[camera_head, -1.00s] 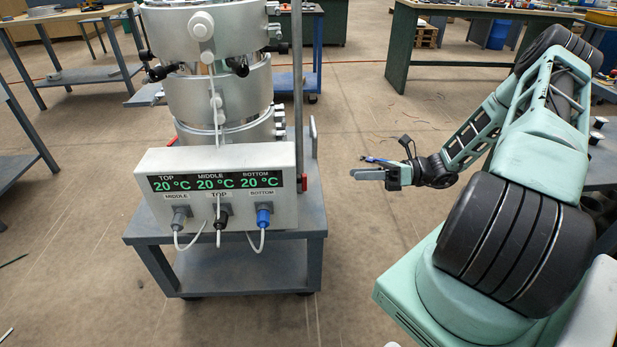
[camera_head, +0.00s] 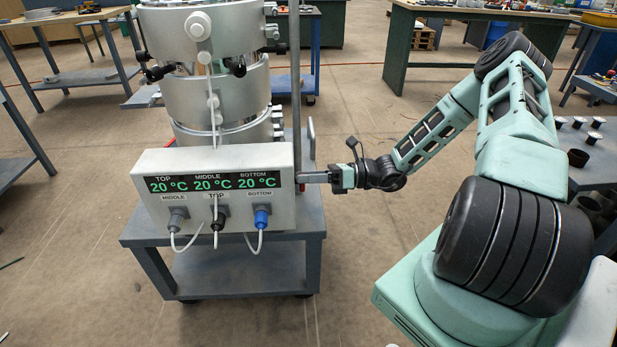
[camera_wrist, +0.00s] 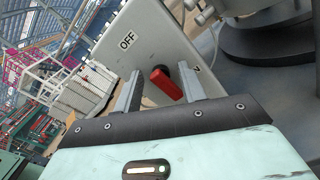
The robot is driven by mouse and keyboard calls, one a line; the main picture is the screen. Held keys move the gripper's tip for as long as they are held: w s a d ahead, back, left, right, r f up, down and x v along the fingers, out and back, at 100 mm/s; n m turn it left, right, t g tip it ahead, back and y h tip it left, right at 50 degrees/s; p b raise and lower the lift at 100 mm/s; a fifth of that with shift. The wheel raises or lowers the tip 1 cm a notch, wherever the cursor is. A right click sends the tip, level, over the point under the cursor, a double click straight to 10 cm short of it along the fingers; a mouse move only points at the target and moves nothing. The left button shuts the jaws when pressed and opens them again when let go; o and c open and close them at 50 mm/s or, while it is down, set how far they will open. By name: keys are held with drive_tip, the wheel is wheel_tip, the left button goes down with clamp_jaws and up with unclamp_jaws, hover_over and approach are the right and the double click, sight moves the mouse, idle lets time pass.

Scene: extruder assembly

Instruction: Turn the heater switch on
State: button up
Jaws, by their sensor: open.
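The heater control box (camera_head: 230,170) stands on a grey cart, its front display reading 20 °C for top, middle and bottom. In the wrist view its side panel (camera_wrist: 150,45) carries an "OFF" label and a red switch lever (camera_wrist: 166,84). My gripper (camera_wrist: 160,88) is open, its two fingers on either side of the red lever. Whether the fingers touch the lever cannot be told.
The grey cart (camera_head: 235,238) carries the box and a tall metal cylinder (camera_head: 215,95) behind it. Three cables hang from plugs on the box front. A vertical post (camera_head: 295,80) rises close behind my gripper.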

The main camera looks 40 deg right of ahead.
clamp_jaws()
drive_tip(key=shift+p, duration=0.45)
drive_tip(key=m+p, duration=0.3)
drive_tip(key=m, duration=0.3)
drive_tip(key=m+p, duration=0.4)
drive_tip(key=m, duration=0.2)
drive_tip(key=f+m+p, duration=0.1)
drive_tip(key=m+p, duration=0.2)
drive_tip(key=m, duration=0.3)
drive_tip(key=shift+d, duration=0.1)
drive_tip(key=shift+s, duration=0.1)
idle(0.3)
